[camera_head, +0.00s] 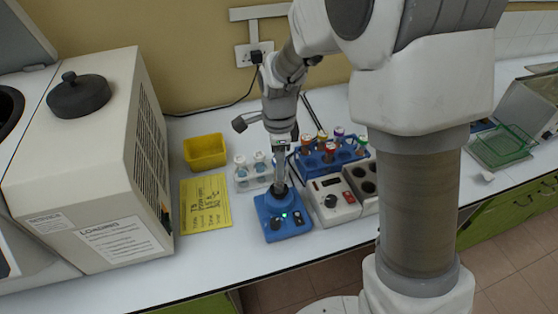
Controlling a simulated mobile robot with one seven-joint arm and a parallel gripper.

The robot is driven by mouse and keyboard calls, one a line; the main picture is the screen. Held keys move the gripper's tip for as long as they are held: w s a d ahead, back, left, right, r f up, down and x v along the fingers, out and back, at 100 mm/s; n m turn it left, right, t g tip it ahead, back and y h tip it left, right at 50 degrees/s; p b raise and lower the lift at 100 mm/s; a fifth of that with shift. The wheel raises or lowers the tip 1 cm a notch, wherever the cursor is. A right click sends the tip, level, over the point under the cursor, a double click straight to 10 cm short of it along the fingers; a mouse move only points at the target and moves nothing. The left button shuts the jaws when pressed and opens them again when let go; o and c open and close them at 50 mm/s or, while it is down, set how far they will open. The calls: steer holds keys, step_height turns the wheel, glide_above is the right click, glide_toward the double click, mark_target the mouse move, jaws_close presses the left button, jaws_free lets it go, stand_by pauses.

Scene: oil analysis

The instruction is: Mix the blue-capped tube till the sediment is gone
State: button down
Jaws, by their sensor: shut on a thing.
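My gripper (280,146) points down above the blue mixer (284,224) and is shut on a slim, pale tube (280,172). The tube stands about upright, with its lower end at the mixer's dark cup. I cannot tell whether it touches the bottom of the cup. Its cap is hidden by the gripper, so I cannot see the cap's colour. Any sediment in it is too small to make out. The mixer has a dark knob, a small green light and a switch on its front.
A blue rack (326,160) of capped tubes stands behind a grey block heater (333,199). A large centrifuge (85,170) fills the left. Bench is clear in front.

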steer(key=shift+f, duration=0.6)
stand_by(2.1)
steer(key=shift+r+p, duration=3.15)
steer(key=shift+r, duration=1.4)
